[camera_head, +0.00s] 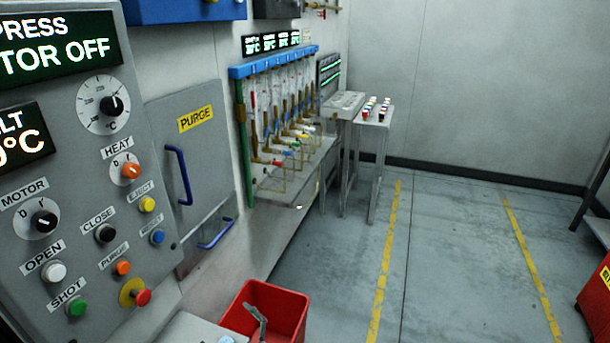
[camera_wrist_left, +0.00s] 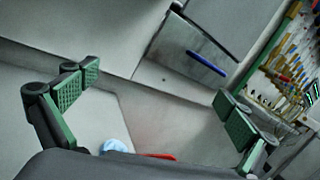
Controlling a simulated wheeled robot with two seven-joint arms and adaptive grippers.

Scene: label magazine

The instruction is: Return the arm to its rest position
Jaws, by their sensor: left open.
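My left gripper (camera_wrist_left: 156,88) shows in the left wrist view with its two green-padded fingers spread wide apart. Nothing is between the fingers, and they touch nothing that I can see. Behind them are pale grey machine surfaces and a grey panel with a blue handle (camera_wrist_left: 206,63). No gripper can be made out in the head view. My right gripper is in neither view.
A control panel (camera_head: 85,185) with knobs and buttons fills the head view's left side. A red bin (camera_head: 292,310) with a grey tool inside stands at the bottom. A rack of tubes (camera_head: 280,62) and small table (camera_head: 378,119) stand farther back. Floor at right centre is clear.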

